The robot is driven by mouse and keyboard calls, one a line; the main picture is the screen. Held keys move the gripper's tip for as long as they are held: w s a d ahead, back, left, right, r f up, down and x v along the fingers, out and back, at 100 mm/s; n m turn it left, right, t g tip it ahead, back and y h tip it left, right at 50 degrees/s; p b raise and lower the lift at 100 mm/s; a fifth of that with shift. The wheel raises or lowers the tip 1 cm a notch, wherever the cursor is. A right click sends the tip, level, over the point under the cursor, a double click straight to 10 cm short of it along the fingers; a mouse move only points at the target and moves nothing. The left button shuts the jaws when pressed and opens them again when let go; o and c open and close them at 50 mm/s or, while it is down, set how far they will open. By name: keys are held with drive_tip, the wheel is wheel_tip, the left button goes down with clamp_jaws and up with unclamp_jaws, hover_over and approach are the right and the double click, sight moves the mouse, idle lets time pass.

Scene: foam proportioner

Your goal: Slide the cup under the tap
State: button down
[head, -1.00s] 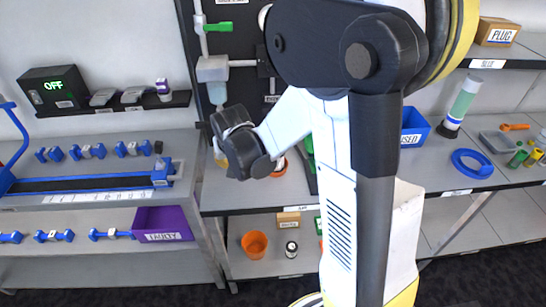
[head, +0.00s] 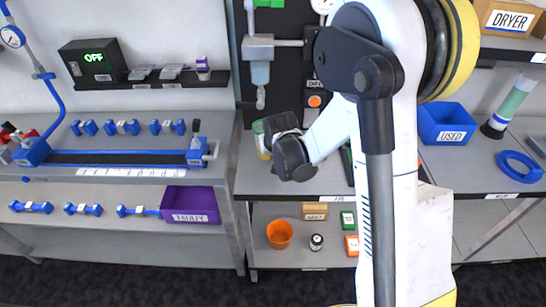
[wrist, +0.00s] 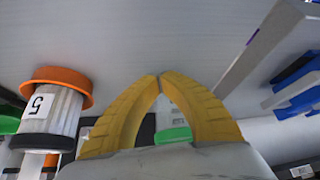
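The tap (head: 261,98) hangs below a grey-capped bowl (head: 260,72) on the dark back panel. A can with yellow and green on it (head: 262,140) stands on the bench under the tap, partly hidden by my gripper (head: 290,158). An orange cup-shaped container (head: 280,234) stands on the lower shelf; I cannot tell which thing is the task's cup. In the wrist view my yellow fingers (wrist: 160,80) meet at their tips with nothing seen between those tips. An orange-rimmed cylinder labelled 5 (wrist: 55,110) is left of them, apart.
A blue bin (head: 446,124) labelled USED is right of my arm. A dark small jar (head: 316,242) stands on the lower shelf. My arm hides much of the middle bench.

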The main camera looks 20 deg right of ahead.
drive_tip(key=shift+w+d+r+b, duration=0.1)
drive_tip(key=shift+w+b, duration=0.05)
drive_tip(key=shift+w, duration=0.65)
drive_tip(key=shift+w+d+r+b, duration=0.1)
drive_tip(key=shift+w+b, duration=0.05)
drive_tip(key=shift+w, duration=0.65)
drive_tip(key=shift+w+d+f, duration=0.1)
drive_tip(key=shift+w+d, duration=0.05)
drive_tip(key=shift+w, duration=1.15)
drive_tip(key=shift+s, duration=0.1)
